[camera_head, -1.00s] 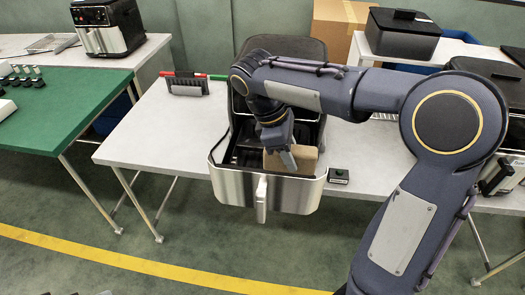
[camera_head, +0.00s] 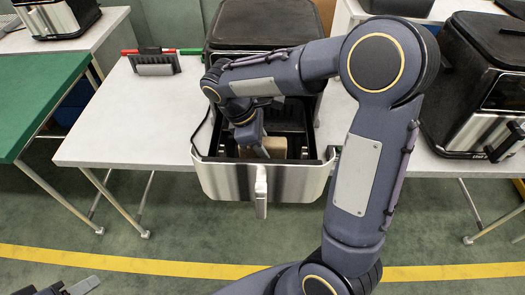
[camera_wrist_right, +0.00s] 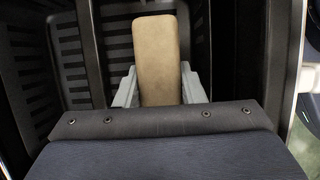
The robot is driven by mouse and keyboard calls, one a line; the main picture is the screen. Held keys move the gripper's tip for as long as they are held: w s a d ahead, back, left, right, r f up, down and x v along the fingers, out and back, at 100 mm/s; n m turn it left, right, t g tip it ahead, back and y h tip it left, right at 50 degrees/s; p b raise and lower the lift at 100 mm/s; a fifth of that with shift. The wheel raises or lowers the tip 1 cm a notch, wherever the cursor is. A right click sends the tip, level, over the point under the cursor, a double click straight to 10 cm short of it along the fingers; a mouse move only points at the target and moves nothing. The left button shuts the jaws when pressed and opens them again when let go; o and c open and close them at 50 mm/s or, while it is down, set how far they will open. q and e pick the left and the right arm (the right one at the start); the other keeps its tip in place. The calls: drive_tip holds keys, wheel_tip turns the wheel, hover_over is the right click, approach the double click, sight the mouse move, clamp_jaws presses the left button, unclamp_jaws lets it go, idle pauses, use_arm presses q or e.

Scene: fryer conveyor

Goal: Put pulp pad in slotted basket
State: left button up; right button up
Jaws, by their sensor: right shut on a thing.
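The pulp pad (camera_head: 276,146) is a tan block inside the slotted basket (camera_head: 225,182), a dark-lined drawer with a steel front pulled out of the fryer. My right gripper (camera_head: 261,150) reaches down into the basket and is shut on the pad. In the right wrist view the pad (camera_wrist_right: 157,45) stands out between the two pale fingers, over the slotted black interior (camera_wrist_right: 35,65). Whether the pad touches the basket floor cannot be told. Part of what looks like my left gripper (camera_head: 60,288) shows at the bottom left edge, cut off.
The basket handle (camera_head: 260,188) points toward me. A second fryer (camera_head: 470,95) stands at right and another (camera_head: 55,15) at far left. A small rack (camera_head: 153,63) stands on the grey table (camera_head: 120,125), whose left part is clear.

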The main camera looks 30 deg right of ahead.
drive_tip(key=shift+f, duration=1.5)
drive_tip(key=shift+f+b, duration=0.4)
drive_tip(key=shift+f, duration=0.2)
drive_tip(key=o, duration=1)
